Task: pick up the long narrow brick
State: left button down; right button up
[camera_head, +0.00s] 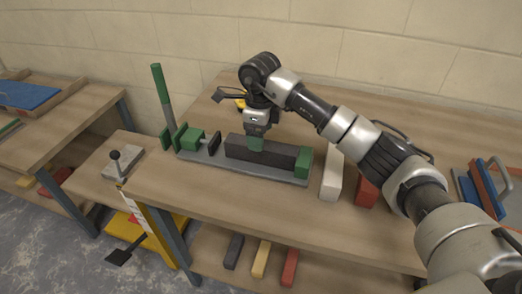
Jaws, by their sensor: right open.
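A long, narrow, dark grey brick (285,155) lies flat in a grey clamping fixture (240,168) on the wooden bench. A green end block (304,162) stands at its right end and a dark jaw plate (214,143) near its left end. My right gripper (256,144) points down at the brick's left-middle part. The far finger is hidden, and I cannot tell whether the fingers touch the brick. My left gripper is not in view.
A white brick (332,178) and a red brick (366,191) lie right of the fixture. A green upright handle (160,84) rises at its left. Several bricks lie on the lower shelf (210,245). The bench front is clear.

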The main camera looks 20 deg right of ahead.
notch_tip(320, 180, down, 4)
jog(key=shift+s+d+r, duration=0.1)
jog(key=shift+d+r, duration=0.05)
jog(key=shift+f, duration=0.25)
jog(key=shift+c, duration=1.6)
grip_shut()
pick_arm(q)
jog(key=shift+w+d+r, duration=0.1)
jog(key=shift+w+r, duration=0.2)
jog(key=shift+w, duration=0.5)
pick_arm(e)
jog(key=shift+r, duration=0.1)
